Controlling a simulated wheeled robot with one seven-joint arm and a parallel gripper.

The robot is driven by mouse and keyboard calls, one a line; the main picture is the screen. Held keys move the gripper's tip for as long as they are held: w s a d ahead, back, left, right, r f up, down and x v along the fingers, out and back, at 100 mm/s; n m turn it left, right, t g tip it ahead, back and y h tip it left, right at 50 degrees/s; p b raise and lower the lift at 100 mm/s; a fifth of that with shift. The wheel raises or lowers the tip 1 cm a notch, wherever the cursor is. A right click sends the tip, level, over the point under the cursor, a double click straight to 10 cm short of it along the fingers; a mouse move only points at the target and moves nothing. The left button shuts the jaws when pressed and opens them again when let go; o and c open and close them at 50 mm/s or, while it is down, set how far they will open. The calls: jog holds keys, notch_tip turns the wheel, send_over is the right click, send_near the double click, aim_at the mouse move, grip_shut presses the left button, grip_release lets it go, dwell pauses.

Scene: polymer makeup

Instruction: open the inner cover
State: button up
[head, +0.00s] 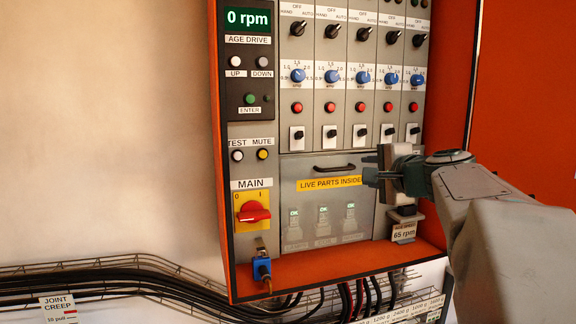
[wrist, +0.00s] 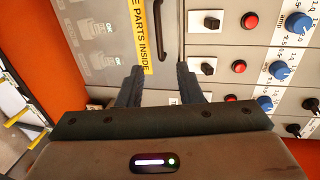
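The inner cover (head: 300,205) is a grey, see-through panel at the bottom of the orange cabinet, and it looks shut flat in its frame. It carries a yellow "LIVE PARTS INSIDE" label (head: 329,183) and a black bar handle (head: 334,169) near its top edge. My gripper (head: 372,177) is at the cover's right edge, to the right of the handle. In the wrist view my gripper (wrist: 160,75) has its two fingers apart with nothing between them. The handle (wrist: 158,25) shows just beyond the fingertips, roughly in line with the gap.
Rows of black selectors, blue knobs (head: 298,75), red buttons and toggle switches fill the panel above the cover. A red main switch (head: 253,212) and a blue padlock-like item (head: 261,267) are at left. The cabinet's orange rim (head: 330,268) stands out below. Cables run underneath.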

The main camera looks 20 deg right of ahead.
aim_at(342, 169)
jog(key=p+x, duration=0.2)
jog(key=x, duration=0.9)
jog(key=shift+w+f+p, duration=0.1)
jog(key=shift+w+p, duration=0.25)
grip_shut()
